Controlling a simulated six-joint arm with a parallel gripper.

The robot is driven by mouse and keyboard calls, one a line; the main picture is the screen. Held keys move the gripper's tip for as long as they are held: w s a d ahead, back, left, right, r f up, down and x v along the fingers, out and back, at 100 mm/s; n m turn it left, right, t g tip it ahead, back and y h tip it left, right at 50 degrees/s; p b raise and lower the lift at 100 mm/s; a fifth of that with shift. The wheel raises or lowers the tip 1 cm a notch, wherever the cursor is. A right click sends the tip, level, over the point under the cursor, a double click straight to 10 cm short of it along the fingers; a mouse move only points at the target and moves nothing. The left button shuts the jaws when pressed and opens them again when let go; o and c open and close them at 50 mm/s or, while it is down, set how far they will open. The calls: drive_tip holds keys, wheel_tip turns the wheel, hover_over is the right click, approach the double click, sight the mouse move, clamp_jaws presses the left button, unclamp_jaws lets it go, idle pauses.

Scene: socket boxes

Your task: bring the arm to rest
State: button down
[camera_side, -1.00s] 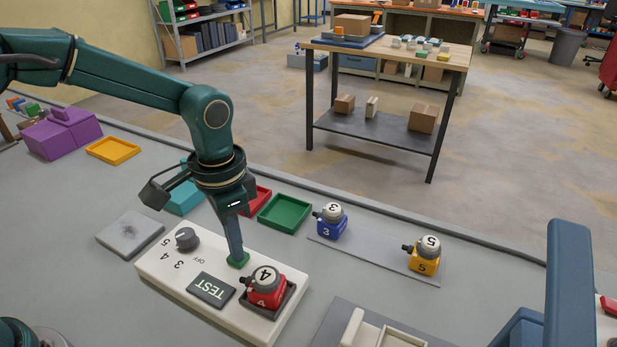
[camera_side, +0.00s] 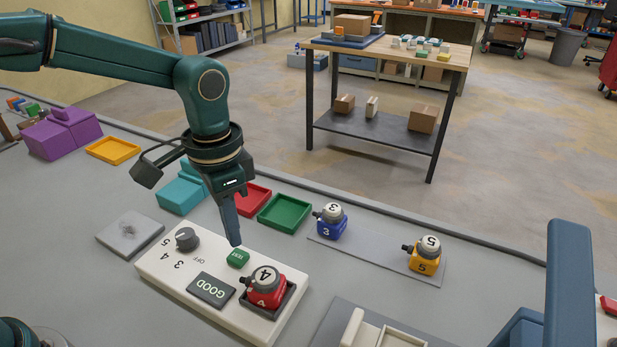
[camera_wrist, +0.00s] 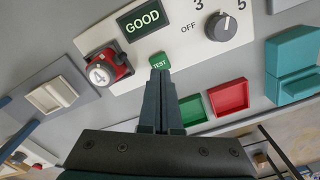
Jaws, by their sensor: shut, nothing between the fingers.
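My gripper (camera_side: 237,240) is shut and empty. Its tip is just above the green TEST button (camera_side: 238,258) on the white tester panel (camera_side: 160,270), apart from it in the side view. In the wrist view the fingers (camera_wrist: 160,75) point at the button (camera_wrist: 160,60). The tester's display (camera_side: 211,289) reads GOOD. A red box numbered 4 (camera_side: 265,288) sits in the dark socket on the tester, to the right of the display in the side view. The knob (camera_side: 187,238) stands on the tester's left part, near the markings OFF, 3, 4 and 5.
A blue box 3 (camera_side: 330,224) and a yellow box 5 (camera_side: 424,258) stand on a grey strip. Green (camera_side: 285,213), red (camera_side: 254,199) and yellow (camera_side: 113,151) trays lie behind. A teal block (camera_side: 180,195) and a grey pad (camera_side: 130,234) are at left. A blue post (camera_side: 569,285) rises at right.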

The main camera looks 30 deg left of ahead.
drive_tip(key=shift+r, duration=0.8)
drive_tip(key=s+a+r+n+t, duration=0.1)
drive_tip(key=s+a+r+t, duration=0.1)
drive_tip(key=r, duration=0.3)
drive_tip(key=s+a+r+n+t, duration=0.1)
drive_tip(key=s+a+r, duration=0.15)
drive_tip(key=r, duration=0.25)
drive_tip(key=s+a+f+n+t, duration=0.2)
drive_tip(key=s+a+f+n, duration=0.1)
drive_tip(key=s, duration=0.6)
drive_tip(key=shift+a+f+n+t, duration=0.25)
drive_tip(key=shift+a+n+t, duration=0.05)
drive_tip(key=shift+a+n, duration=0.2)
drive_tip(key=shift+s, duration=0.1)
idle(1.7)
